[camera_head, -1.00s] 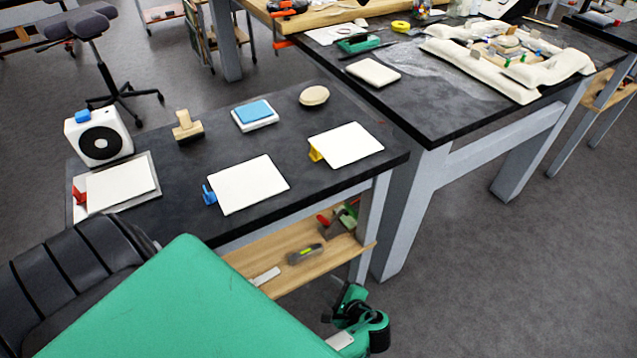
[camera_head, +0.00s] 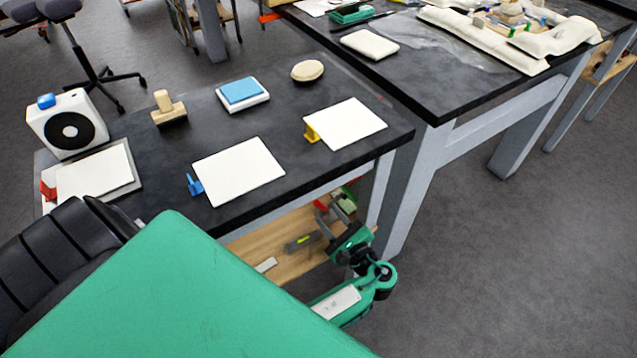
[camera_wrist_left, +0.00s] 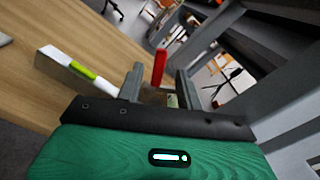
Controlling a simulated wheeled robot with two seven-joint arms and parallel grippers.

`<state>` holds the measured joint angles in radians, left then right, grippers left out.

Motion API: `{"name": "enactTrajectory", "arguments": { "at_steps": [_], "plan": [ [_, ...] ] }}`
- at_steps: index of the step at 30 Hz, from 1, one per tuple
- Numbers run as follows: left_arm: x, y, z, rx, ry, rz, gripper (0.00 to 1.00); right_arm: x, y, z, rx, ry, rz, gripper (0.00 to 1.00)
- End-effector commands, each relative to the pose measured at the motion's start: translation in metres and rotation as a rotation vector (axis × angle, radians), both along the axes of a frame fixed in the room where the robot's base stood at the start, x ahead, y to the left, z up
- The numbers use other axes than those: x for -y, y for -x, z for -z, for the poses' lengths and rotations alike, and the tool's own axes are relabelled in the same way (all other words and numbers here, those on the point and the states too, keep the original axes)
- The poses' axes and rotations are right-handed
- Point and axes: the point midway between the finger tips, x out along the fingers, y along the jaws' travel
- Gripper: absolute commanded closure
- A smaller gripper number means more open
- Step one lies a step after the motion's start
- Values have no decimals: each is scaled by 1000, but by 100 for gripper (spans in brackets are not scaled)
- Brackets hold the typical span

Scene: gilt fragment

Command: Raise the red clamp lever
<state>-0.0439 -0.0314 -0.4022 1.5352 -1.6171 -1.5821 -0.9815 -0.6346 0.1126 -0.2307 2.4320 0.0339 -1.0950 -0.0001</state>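A red lever (camera_wrist_left: 160,67) stands upright in the left wrist view, seen between the fingers of my left gripper (camera_wrist_left: 159,80). The fingers are apart, and I cannot tell whether either touches it. In the head view the red lever (camera_head: 321,206) shows small at the right end of the lower wooden shelf, with my left gripper (camera_head: 336,214) right at it. The lever's base is mostly hidden by the gripper. My right gripper is not in view.
The wooden shelf (camera_head: 262,243) lies under a dark table (camera_head: 225,135), beside a grey leg (camera_head: 381,190). A grey tool with a yellow-green mark (camera_head: 301,242) lies on the shelf. On the table, white plates have red (camera_head: 47,191), blue (camera_head: 194,185) and yellow (camera_head: 311,134) clips.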

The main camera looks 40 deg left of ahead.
Motion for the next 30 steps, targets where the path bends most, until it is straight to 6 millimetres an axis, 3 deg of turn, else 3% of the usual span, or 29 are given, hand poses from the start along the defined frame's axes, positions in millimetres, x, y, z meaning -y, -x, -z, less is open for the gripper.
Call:
{"name": "enactTrajectory", "arguments": {
  "at_steps": [3,9,21,22,27,30],
  "plan": [
    [-23,-9,1,1,-2,-1,64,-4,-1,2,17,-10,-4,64],
    [-47,-19,1,0,0,0,64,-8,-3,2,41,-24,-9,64],
    [-54,-22,0,-1,1,0,64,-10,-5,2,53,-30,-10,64],
    [-54,-22,1,0,1,1,66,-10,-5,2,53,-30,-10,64],
    [-54,-22,1,-1,1,0,99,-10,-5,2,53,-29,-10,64],
    [-54,-22,1,-1,1,0,100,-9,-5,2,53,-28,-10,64]
  ]
}}
